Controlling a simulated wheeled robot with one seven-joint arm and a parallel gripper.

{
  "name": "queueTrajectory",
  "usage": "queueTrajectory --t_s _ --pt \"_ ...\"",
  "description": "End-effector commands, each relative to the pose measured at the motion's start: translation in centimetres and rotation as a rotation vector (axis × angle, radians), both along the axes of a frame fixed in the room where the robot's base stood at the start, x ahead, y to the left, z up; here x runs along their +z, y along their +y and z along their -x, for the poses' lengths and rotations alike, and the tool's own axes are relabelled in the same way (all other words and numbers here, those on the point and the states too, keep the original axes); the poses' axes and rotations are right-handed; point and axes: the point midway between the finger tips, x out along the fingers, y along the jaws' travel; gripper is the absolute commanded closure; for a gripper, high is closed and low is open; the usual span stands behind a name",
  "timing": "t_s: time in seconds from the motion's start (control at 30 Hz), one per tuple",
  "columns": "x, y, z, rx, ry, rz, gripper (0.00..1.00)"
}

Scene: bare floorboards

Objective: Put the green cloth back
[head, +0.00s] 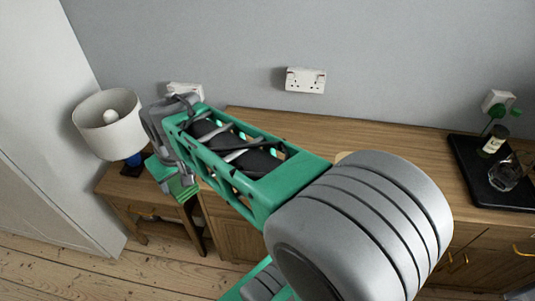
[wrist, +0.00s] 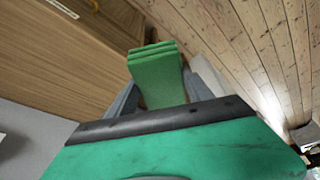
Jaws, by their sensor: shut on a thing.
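The green cloth (wrist: 156,68) is folded in several layers and sits between the two grey fingers of my gripper (wrist: 160,88) in the wrist view. My gripper is shut on it. In the head view the cloth (head: 184,188) shows as a small green patch beyond my arm, in front of the small wooden side table. The near part of the cloth is hidden by my gripper's body in the wrist view. My gripper is largely hidden behind my wrist in the head view.
A white-shaded lamp (head: 108,122) stands on the small wooden side table (head: 115,184) at left. A long wooden sideboard (head: 405,142) runs along the wall. A black tray (head: 470,166) with a bottle (head: 494,141) and a glass (head: 506,176) is on its right. Bare floorboards (head: 65,262) lie at front left.

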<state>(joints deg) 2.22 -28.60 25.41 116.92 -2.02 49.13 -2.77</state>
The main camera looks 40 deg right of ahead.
Motion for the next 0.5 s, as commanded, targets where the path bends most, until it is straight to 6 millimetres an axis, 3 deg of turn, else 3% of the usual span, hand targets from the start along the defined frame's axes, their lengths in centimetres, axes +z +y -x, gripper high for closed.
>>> queueTrajectory --t_s 0.13,0.27,0.4,0.5 --pt "-1.2 -5.6 0.0 0.090 -0.001 -0.001 0.79" --pt "-1.7 -12.5 1.7 0.233 0.000 -0.002 0.79" --pt "-1.9 -19.5 5.5 0.398 0.000 -0.002 0.79" --pt "-1.8 -23.1 8.7 0.502 0.000 -0.002 0.79"
